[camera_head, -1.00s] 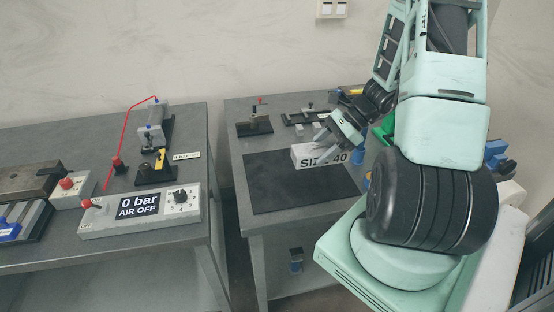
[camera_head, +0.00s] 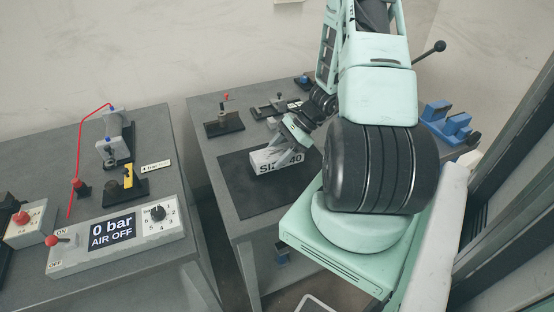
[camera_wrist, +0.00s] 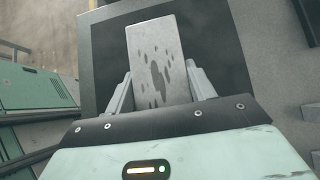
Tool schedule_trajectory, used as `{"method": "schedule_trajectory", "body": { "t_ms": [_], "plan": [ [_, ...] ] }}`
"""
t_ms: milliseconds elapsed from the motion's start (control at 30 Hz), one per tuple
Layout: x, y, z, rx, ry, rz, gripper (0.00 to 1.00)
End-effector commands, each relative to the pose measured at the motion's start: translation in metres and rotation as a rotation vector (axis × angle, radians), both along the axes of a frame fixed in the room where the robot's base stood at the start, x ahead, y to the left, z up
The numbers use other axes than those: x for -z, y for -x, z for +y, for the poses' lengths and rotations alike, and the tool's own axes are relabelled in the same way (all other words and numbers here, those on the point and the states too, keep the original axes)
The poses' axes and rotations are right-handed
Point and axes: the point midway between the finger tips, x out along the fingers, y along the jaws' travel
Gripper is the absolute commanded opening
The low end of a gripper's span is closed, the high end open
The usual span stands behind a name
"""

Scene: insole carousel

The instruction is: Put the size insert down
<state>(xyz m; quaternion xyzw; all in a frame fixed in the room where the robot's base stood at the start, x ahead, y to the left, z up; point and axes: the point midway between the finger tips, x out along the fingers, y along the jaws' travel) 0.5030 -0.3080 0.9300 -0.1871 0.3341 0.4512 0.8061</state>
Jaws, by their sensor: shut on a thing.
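The size insert (camera_head: 264,165) is a light grey block with dark "SIZE 40" lettering on its side. It is over the black mat (camera_head: 250,196) on the right-hand table, towards the mat's back edge. I cannot tell whether it touches the mat or hangs just above it. My gripper (camera_head: 287,150) is shut on it from above. In the wrist view the insert (camera_wrist: 156,50), with dark spots on its top, sits between the two fingers of my gripper (camera_wrist: 160,88), with the mat (camera_wrist: 222,45) beneath. The lettering is partly hidden by my fingers.
A small fixture with a red knob (camera_head: 224,122) and a clamp fixture (camera_head: 274,106) stand behind the mat. A blue bracket (camera_head: 447,122) is at the right. The left table holds a control box reading "0 bar AIR OFF" (camera_head: 112,232). The mat's front is clear.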

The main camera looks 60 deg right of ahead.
Motion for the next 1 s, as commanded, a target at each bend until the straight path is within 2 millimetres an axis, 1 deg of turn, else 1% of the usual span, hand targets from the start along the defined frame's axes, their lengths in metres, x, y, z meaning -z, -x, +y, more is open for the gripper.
{"method": "schedule_trajectory", "body": {
  "t_ms": [100, 233, 667, 700, 767, 800, 1000],
  "plan": [
    [0.014, 0.000, 0.001, 0.000, -0.006, 0.000, 0.00],
    [0.025, 0.000, 0.000, 0.001, -0.003, -0.001, 0.00],
    [0.031, 0.000, 0.000, -0.001, -0.001, -0.002, 0.00],
    [0.032, 0.000, 0.000, 0.000, 0.000, 0.000, 0.57],
    [0.031, 0.000, 0.000, 0.000, 0.000, 0.000, 0.74],
    [0.031, 0.000, 0.000, 0.000, 0.000, 0.000, 0.76],
    [0.031, 0.000, 0.000, 0.000, 0.000, 0.000, 0.76]
  ]
}}
